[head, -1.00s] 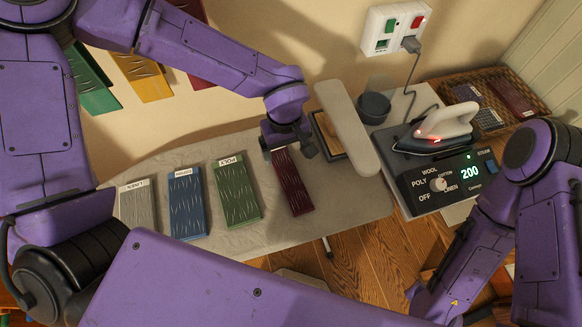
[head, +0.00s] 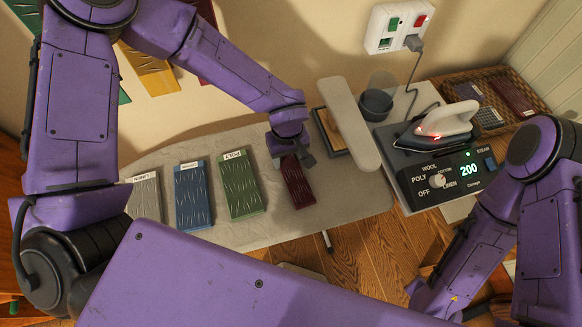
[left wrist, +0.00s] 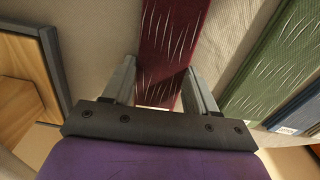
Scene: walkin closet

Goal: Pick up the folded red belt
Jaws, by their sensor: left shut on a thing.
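The folded red belt is a dark red, flat strip (head: 299,185) with light slash marks, at the right end of the grey ironing board (head: 350,195) in the head view. My left gripper (head: 291,158) is over its far end, fingers pointing down. In the left wrist view the red strip (left wrist: 170,45) runs between the two fingers (left wrist: 160,88), and the gripper is shut on it. Whether the strip is clear of the board I cannot tell. My right arm shows at the right, but its gripper is out of view.
Green (head: 240,185), blue (head: 193,197) and grey (head: 145,197) labelled strips lie to the left on the board. A lit iron (head: 447,118) rests on a control box (head: 435,180) showing 200. A small padded board (head: 347,122) and a dark cup (head: 376,104) stand right of my gripper.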

